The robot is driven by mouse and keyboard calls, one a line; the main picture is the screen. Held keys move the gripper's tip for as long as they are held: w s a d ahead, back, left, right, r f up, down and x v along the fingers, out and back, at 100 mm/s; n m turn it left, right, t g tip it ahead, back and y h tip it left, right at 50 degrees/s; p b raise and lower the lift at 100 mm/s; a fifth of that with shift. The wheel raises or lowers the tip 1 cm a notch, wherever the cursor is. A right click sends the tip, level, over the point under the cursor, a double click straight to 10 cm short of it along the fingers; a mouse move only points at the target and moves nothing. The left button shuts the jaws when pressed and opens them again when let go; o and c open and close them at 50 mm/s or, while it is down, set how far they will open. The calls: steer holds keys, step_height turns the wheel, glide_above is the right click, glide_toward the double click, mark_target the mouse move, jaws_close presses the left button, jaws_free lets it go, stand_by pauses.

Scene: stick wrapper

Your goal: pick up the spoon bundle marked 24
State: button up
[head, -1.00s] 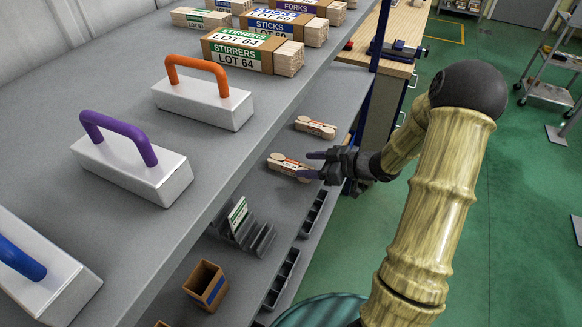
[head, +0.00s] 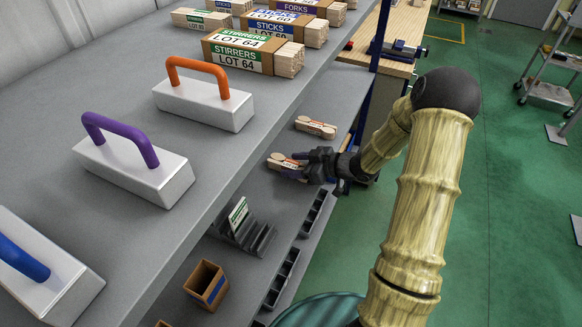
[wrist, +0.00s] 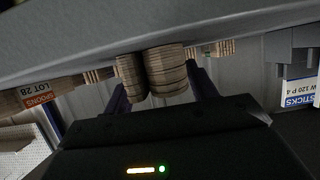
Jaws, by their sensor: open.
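A small wooden spoon bundle (head: 278,162) with an orange-and-white label lies on the lower shelf, partly hidden by my gripper in the head view. Its number cannot be read. In the wrist view the rounded stacked spoon ends (wrist: 158,72) stand between my two dark fingers. My gripper (head: 297,166) is open, with a finger on either side of the bundle; contact cannot be made out. A second similar bundle (head: 316,127) lies farther back on the same shelf, its number unreadable too.
The upper shelf (head: 262,130) overhangs the lower one and carries handled white blocks and stick cartons. Toward the front of the lower shelf are a slotted rack (head: 240,228), a brown open box (head: 206,285) and black trays (head: 283,278). A "SPOONS LOT 28" label (wrist: 38,92) shows at the wrist view's left.

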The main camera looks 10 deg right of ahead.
mark_target(296, 165)
steer(key=shift+c, duration=0.5)
steer(key=c, duration=0.8)
steer(key=shift+r, duration=0.1)
steer(key=shift+c, duration=0.2)
step_height(296, 165, up, 10)
steer(key=shift+p, duration=0.35)
